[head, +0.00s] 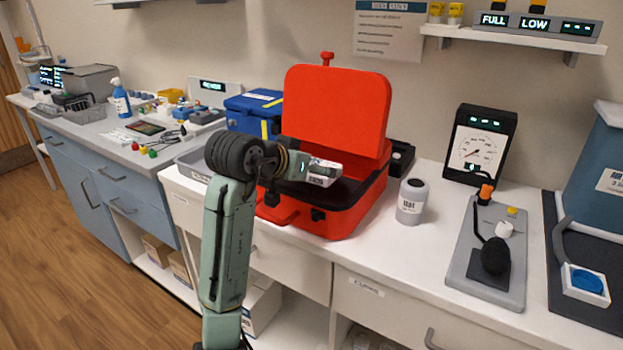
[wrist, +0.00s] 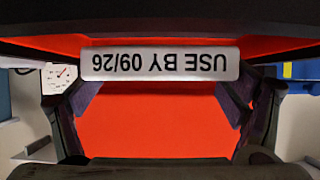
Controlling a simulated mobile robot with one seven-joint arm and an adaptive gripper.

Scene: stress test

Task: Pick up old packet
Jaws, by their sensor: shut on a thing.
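The packet (head: 322,172) is a small pale block with dark print in the head view. In the wrist view its white face (wrist: 160,63) reads "USE BY 09/26" upside down. My gripper (head: 303,166) is shut on it, with a finger at each end in the wrist view. The packet is at the mouth of the open red case (head: 340,220), over its dark interior; the exact gap below it cannot be told. The case's red lid (head: 335,105) stands up behind. My wrist hides part of the case's left side.
A blue case (head: 252,104) stands left of the red case. A grey-white bottle (head: 411,202) stands just to its right. Farther right are a dial gauge (head: 478,150) and a grey board (head: 482,285) with a black bulb. Bare white counter lies between bottle and board.

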